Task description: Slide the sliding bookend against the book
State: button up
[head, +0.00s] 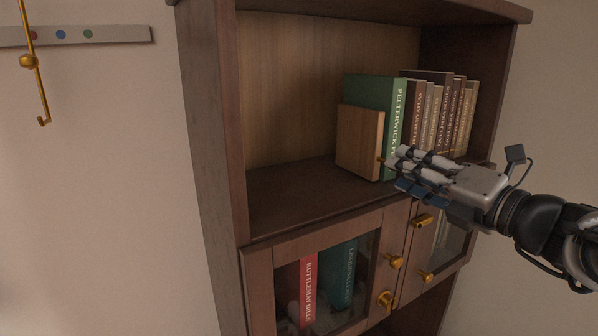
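The wooden bookend (360,143), a plain light-brown upright block, stands on the upper shelf just left of the green book (398,98). The green book stands upright with its lettered spine facing out. A small brass-coloured piece (380,160) shows at the bookend's front right edge. From this angle I cannot tell whether bookend and book touch. My gripper (391,170) reaches in from the right, its fingertips in front of the book's lower spine and close to the brass piece. The fingers overlap in the view, so their opening and any contact are unclear.
Several brown and tan books (440,108) stand right of the green book. The shelf (285,196) left of the bookend is bare. Below are glass cabinet doors with brass knobs (395,262); a red book (301,290) and a teal book (342,273) show behind glass.

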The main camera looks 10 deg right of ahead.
jog(key=v, duration=0.8)
jog(key=shift+s, duration=0.2)
jog(key=shift+d, duration=0.1)
